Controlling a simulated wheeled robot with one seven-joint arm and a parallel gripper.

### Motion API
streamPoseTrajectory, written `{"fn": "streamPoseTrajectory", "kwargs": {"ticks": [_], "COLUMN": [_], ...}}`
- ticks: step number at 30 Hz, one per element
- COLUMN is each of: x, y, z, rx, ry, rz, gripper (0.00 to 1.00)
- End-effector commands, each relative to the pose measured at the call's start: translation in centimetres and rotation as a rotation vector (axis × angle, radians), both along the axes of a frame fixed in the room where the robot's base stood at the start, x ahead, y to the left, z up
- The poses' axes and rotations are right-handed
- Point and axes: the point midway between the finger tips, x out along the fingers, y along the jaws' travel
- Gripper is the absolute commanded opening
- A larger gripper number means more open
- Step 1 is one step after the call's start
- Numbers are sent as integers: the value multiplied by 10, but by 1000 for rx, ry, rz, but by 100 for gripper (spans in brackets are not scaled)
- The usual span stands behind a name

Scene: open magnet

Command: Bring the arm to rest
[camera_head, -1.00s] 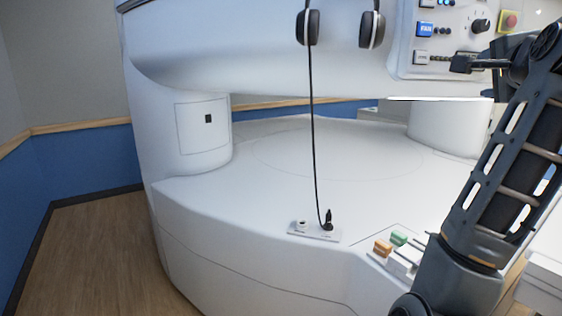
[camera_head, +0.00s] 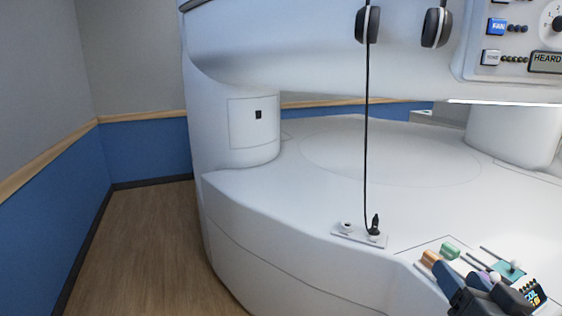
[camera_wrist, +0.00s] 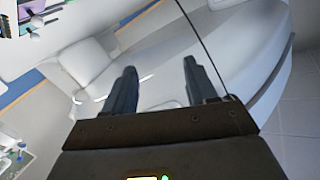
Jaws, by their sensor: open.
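My gripper (camera_wrist: 158,66) is open in the wrist view. Its two dark fingers stand apart with nothing between them. Beyond them the wrist view shows the white magnet body and a thin dark cord, tilted in the picture.
The white magnet (camera_head: 290,215) fills the middle and right. Headphones (camera_head: 436,27) hang above, and a black cord (camera_head: 367,130) runs down to a small socket plate (camera_head: 347,232). A control panel (camera_head: 490,73) is at upper right. Bare wood floor (camera_head: 145,240) lies at left.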

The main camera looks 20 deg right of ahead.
Motion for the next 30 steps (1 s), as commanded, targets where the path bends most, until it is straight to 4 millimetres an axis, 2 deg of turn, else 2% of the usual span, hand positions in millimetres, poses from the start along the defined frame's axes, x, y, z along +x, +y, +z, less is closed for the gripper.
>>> {"fn": "streamPoseTrajectory", "kwargs": {"ticks": [1, 6, 13, 18, 24, 27, 30], "x": [-13, -56, -124, -179, -237, -256, -267], "y": [13, 52, 100, 130, 155, 162, 166], "z": [-16, -51, -81, -90, -87, -84, -81], "rx": [-23, -100, -181, -224, -263, -275, -283], "ry": [30, 87, 146, 178, 202, 210, 213], "rz": [34, 142, 275, 359, 429, 448, 457], "gripper": [57, 57, 57, 57, 57, 57, 57]}}
